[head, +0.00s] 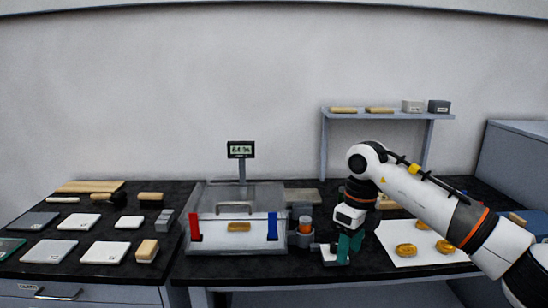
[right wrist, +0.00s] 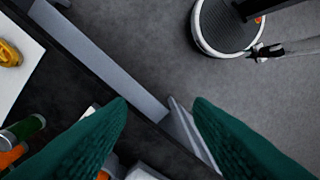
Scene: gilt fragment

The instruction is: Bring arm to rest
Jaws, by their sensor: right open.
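My right arm (head: 435,200) comes in from the right and bends down at the elbow. My right gripper (head: 350,250) points down over the front part of the black bench, between the clear box and the white sheet. In the right wrist view its green fingers (right wrist: 159,102) are apart with nothing between them. Below them are the bench's front edge and the floor. A gold fragment (head: 239,227) is inside the clear box (head: 206,239). Gold fragments also lie on the white sheet (head: 408,262), one of them at its left (head: 405,250). My left gripper is not in view.
A display (head: 240,149) stands on a post behind the box. A dark cylinder holder with an orange top (head: 305,222) is left of the gripper. A raised shelf (head: 390,115) stands behind the arm. Several pale tiles and brushes (head: 151,197) cover the left bench.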

